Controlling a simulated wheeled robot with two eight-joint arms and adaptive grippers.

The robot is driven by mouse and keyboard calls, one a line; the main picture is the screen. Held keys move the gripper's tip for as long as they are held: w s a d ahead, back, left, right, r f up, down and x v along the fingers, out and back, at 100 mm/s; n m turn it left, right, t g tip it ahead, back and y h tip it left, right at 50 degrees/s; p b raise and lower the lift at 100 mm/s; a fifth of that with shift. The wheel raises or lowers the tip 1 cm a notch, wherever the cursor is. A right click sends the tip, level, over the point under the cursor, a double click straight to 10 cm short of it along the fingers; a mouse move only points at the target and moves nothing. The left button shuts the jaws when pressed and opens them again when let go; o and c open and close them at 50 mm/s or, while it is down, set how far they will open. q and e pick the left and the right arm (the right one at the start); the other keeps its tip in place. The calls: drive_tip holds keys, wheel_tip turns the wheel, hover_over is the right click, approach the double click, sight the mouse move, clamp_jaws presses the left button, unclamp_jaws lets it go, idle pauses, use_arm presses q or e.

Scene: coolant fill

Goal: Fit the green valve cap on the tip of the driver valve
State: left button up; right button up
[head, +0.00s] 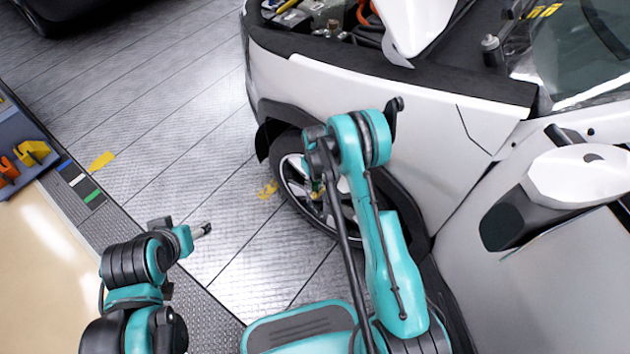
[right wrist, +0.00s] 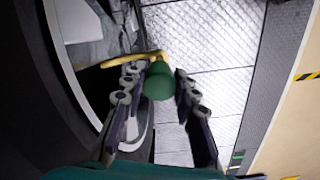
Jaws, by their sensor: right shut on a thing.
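The green valve cap (right wrist: 159,82) is between the fingertips of my right gripper (right wrist: 160,84) in the right wrist view, and the gripper is shut on it. A yellow, stem-like piece (right wrist: 134,59) runs from the left to just beyond the cap. It may be the driver valve; I cannot tell whether the cap touches it. In the head view, my right gripper (head: 317,188) is beside the car's front wheel (head: 298,190), mostly hidden by my arm. My left gripper (head: 201,230) is over the floor at left, away from the car; its jaws are too small to read.
The white car (head: 345,95) has its hood area open, with its fender and tyre close to my right arm. A mirror (head: 580,175) sticks out at right. A blue rack (head: 25,150) with orange and yellow items stands at left. The tiled floor (head: 180,110) between is clear.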

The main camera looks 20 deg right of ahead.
sight(315, 193)
drive_tip(key=shift+f, duration=0.75)
drive_tip(key=shift+f, duration=1.4)
idle(0.6)
drive_tip(key=shift+r, duration=0.15)
drive_tip(key=shift+r+p, duration=0.45)
drive_tip(key=shift+r, duration=0.5)
drive_tip(key=shift+b, duration=0.5)
idle(0.7)
drive_tip(key=shift+f, duration=1.15)
idle(0.4)
drive_tip(key=o, duration=1)
drive_tip(key=shift+r, duration=0.1)
